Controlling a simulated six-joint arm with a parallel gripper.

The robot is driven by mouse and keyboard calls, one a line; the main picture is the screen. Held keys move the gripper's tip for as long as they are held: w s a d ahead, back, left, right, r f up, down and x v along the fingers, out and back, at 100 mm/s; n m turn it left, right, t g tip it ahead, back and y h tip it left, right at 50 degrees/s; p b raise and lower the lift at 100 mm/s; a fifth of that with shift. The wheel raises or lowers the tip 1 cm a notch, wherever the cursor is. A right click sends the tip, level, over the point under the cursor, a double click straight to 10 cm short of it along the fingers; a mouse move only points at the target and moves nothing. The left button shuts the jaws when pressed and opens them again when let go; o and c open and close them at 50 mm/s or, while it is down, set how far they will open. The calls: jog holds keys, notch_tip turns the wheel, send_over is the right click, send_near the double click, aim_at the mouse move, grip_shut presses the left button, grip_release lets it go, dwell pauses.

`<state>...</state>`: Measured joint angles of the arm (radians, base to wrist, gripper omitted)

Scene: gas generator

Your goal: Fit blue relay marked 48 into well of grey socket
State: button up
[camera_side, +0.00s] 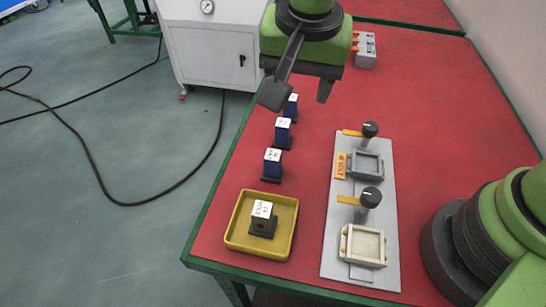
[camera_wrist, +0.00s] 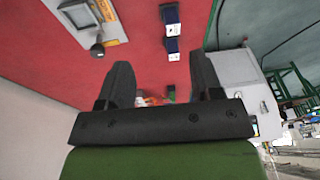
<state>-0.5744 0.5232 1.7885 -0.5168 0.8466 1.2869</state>
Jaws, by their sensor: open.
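Three blue relays with white tops stand in a row on the red table in the side view: a near one (camera_side: 272,165), a middle one (camera_side: 282,134) and a far one (camera_side: 291,106). Their markings are too small to read, so I cannot tell which is 48. The grey socket (camera_side: 367,164) sits on the light plate, its well apparently empty. My gripper (camera_side: 299,96) is open and empty above the table near the far relay, partly overlapping it. In the wrist view, two relays (camera_wrist: 172,45) (camera_wrist: 170,14) show beyond the open fingers (camera_wrist: 162,78).
A cream socket (camera_side: 363,246) shares the plate (camera_side: 334,255) with black-knobbed levers (camera_side: 370,130) (camera_side: 370,198). A yellow tray (camera_side: 235,238) holds a dark, white-topped relay (camera_side: 262,222). A grey box with orange parts (camera_side: 366,50) stands at the back. Red table is clear between relays and plate.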

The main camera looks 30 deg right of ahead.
jog(key=h, duration=0.1)
send_near(273, 155)
jog(key=f, duration=0.1)
jog(key=shift+m, duration=0.4)
jog(key=x, duration=0.5)
jog(key=shift+d, duration=0.1)
jog(key=shift+x, duration=3.05)
jog(key=shift+w, duration=0.15)
jog(key=c, duration=1)
jog(key=shift+r, duration=0.1)
